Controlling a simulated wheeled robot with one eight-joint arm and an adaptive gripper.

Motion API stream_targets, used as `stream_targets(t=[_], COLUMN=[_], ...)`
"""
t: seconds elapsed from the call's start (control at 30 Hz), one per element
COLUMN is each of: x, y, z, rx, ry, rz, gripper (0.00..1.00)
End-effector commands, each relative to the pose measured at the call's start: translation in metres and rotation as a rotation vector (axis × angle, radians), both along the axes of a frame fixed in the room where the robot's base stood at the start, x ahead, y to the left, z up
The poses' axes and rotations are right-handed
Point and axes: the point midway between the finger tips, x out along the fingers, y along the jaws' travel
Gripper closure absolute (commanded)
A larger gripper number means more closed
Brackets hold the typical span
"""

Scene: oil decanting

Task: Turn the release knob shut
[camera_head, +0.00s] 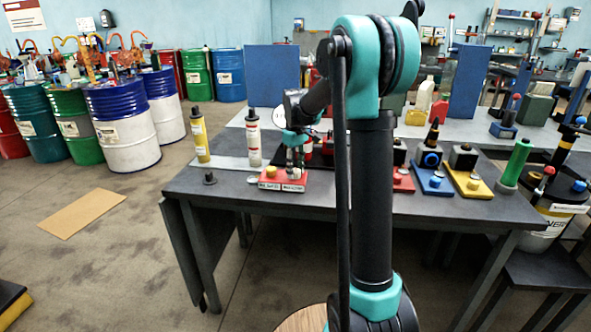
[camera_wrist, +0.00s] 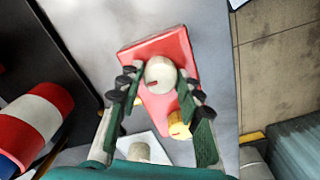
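A red block (camera_head: 284,180) with pale labels on its front stands on the dark table, left of my arm. In the wrist view the red block (camera_wrist: 168,50) carries a round cream knob (camera_wrist: 159,72) with a small red mark and a smaller yellow knob (camera_wrist: 179,126). I cannot tell from any label which one is the release knob. My gripper (camera_wrist: 157,80) points down over the block, its fingers on either side of the cream knob with gaps showing. It is open. In the head view my gripper (camera_head: 294,165) is just above the block, partly covering its top.
A yellow cylinder (camera_head: 199,136) and a white cylinder (camera_head: 253,138) stand behind left. Blue (camera_head: 434,181) and yellow (camera_head: 470,184) blocks with knobs stand right of my arm, near a green-handled tool (camera_head: 516,163). The table's left front is mostly clear.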

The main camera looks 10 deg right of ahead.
Motion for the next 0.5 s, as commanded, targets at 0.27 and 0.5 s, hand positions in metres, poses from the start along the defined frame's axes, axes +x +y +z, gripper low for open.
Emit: stream_targets(t=[0.27,0.5], x=[-0.0001,-0.0002], y=[0.0,0.0], z=[-0.0001,0.0052], rx=[0.0,0.0], ry=[0.0,0.0], rz=[-0.001,-0.001], gripper=[0.45,0.45])
